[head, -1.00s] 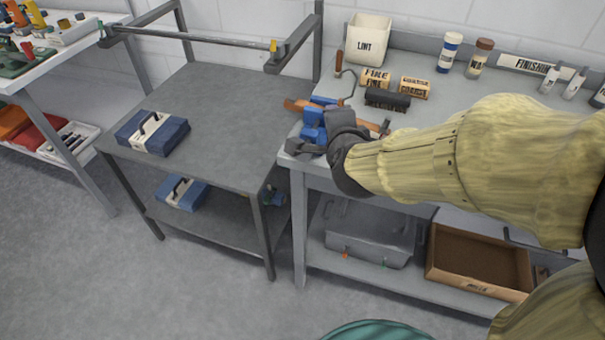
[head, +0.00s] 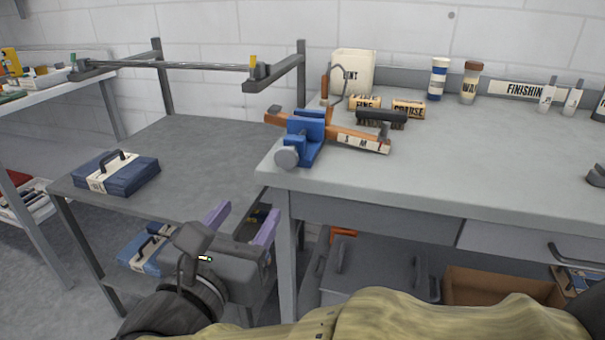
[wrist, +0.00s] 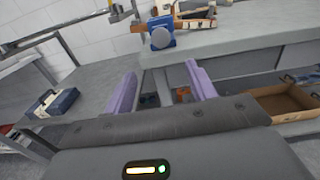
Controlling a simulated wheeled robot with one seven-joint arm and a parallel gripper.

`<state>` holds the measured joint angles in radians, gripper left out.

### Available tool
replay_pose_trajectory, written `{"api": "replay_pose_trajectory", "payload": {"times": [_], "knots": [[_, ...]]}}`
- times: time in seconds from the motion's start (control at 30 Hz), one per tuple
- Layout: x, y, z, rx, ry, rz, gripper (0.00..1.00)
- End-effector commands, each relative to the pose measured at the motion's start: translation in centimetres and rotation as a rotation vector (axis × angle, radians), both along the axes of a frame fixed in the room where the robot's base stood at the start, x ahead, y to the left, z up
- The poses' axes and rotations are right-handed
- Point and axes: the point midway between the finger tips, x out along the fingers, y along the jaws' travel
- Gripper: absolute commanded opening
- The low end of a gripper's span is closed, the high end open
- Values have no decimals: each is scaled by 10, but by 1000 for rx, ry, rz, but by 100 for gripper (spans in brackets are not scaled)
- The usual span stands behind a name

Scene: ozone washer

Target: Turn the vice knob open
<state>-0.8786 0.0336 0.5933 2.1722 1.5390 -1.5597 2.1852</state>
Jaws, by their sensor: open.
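The blue vice (head: 308,138) sits at the front left corner of the grey workbench. Its round grey knob (head: 287,157) faces the front. A wooden-handled tool with lettering (head: 358,139) lies across the vice; I cannot tell whether it is clamped. My gripper (head: 240,224) is open and empty, with two purple fingers, below and in front of the vice and apart from it. In the wrist view the knob (wrist: 160,38) shows beyond and above the gap between the fingers (wrist: 162,88), with the vice body (wrist: 161,24) behind it.
A lower dark table (head: 205,150) with a blue case (head: 117,173) stands left of the workbench (head: 480,180). A rail frame (head: 180,66) rises behind it. Rollers (head: 381,117), a lint bin (head: 352,72) and bottles (head: 439,78) stand farther back. The bench's right middle is mostly clear.

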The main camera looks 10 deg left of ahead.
Motion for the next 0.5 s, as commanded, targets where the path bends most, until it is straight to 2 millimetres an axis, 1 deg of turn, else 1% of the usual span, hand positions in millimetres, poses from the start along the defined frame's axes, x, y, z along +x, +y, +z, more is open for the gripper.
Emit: {"api": "replay_pose_trajectory", "payload": {"times": [0.07, 0.33, 0.5], "knots": [[-3, -1, -2, 18, 0, -7, 57], [-2, -1, 0, 17, 0, -8, 57], [6, -2, -1, 16, 0, -9, 57]]}}
